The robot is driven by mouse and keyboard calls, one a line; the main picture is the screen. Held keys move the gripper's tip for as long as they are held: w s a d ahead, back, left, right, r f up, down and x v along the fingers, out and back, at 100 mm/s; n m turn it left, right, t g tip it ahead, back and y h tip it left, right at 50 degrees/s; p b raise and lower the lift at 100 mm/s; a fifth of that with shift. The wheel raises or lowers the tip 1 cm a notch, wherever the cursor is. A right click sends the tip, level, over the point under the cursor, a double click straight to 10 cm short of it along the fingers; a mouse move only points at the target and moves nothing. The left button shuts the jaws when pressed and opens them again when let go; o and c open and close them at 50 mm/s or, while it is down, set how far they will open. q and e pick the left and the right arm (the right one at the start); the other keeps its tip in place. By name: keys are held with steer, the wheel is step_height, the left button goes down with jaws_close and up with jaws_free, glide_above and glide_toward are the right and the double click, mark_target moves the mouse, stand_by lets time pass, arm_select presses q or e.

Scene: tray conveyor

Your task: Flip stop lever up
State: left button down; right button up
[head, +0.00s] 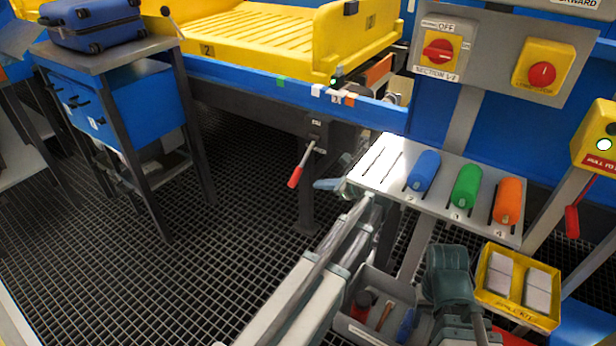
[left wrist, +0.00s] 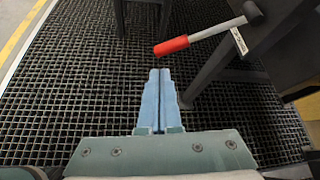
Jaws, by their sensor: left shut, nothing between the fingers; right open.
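The stop lever has a red grip (head: 297,177) on a pale rod and hangs down and to the left from a dark pivot box (head: 318,130) on the conveyor's leg. My left gripper (head: 322,184) is shut and empty, a little right of the red grip in the head view. In the left wrist view the shut blue-grey fingers (left wrist: 158,73) point towards the red grip (left wrist: 172,45), with a visible gap between them. A dark arm part of mine shows at the bottom right of the head view, but no right fingers show.
A grey panel (head: 372,182) with blue, green and orange cylinders stands right of the left gripper. A dark conveyor leg (head: 306,205) is close to the lever. A grey bin (head: 352,333) and a yellow card box (head: 490,302) are lower right. Open grating floor (head: 225,220) lies to the left.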

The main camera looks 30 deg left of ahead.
arm_select(q)
steer(key=shift+s+d, duration=0.2)
steer(key=shift+d, duration=0.7)
steer(key=shift+s+d, duration=0.15)
steer(key=shift+d, duration=0.7)
steer(key=w+a+f+n+t+b, duration=0.2)
steer(key=w+a+f+b, duration=0.1)
steer(key=f+b, duration=0.3)
steer(key=shift+w+a+f+n+t+b, duration=0.15)
steer(key=shift+w+a+n+t+b, duration=0.15)
steer(key=shift+w+b, duration=0.65)
steer(key=shift+s, duration=0.1)
